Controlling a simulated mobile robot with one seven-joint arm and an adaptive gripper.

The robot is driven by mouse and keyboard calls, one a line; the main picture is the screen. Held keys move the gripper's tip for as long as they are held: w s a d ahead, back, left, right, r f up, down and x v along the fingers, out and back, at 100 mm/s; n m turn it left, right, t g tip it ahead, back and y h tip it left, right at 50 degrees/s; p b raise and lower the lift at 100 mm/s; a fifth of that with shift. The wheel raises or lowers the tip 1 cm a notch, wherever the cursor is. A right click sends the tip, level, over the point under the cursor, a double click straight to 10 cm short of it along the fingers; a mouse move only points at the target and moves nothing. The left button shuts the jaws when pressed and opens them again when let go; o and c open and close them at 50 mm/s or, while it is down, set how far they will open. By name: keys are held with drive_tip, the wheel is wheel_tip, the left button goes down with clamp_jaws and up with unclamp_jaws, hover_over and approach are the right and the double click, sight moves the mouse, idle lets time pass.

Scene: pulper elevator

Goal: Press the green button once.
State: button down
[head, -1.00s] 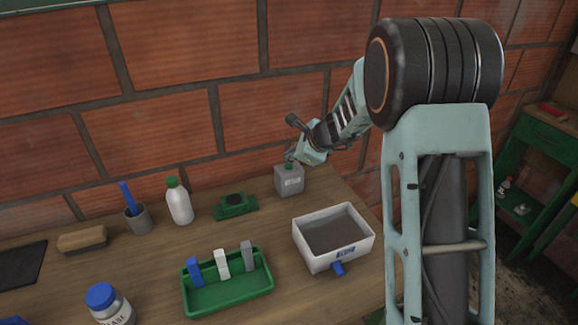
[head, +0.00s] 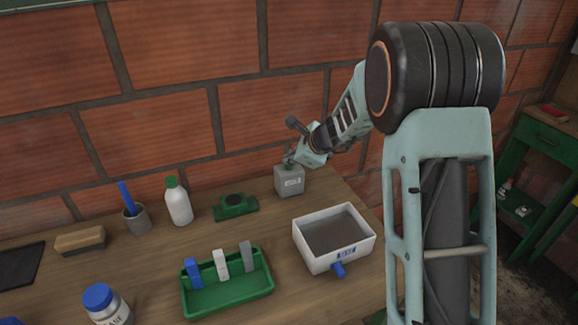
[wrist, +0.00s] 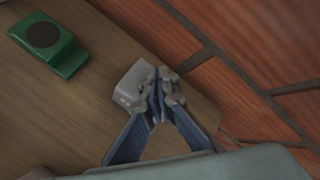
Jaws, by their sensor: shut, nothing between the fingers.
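A grey box (head: 289,182) with a pale label stands near the back right edge of the table. A small bit of the green button (head: 289,166) shows on its top, mostly covered by my gripper (head: 289,159). My gripper points down at the button with its fingers shut and nothing between them. In the wrist view the fingertips (wrist: 158,90) lie over the grey box (wrist: 130,88), and the button is hidden behind them. I cannot tell whether the tips touch the button or whether it is pushed in.
A green block with a dark round top (head: 235,205) sits left of the box. A green tray (head: 228,293) holds upright blocks. A white bottle (head: 178,205) stands further left. The brick wall (head: 160,100) is close behind.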

sight(291, 166)
drive_tip(key=shift+f+b, duration=0.3)
drive_tip(key=shift+f, duration=0.05)
drive_tip(key=shift+r, duration=0.1)
idle(0.4)
drive_tip(key=shift+r+p, duration=0.85)
drive_tip(key=shift+r, duration=0.05)
drive_tip(key=shift+r, duration=0.1)
wheel_tip(291, 166, up, 5)
drive_tip(key=p, duration=0.4)
drive_tip(key=shift+d, duration=0.1)
idle(0.3)
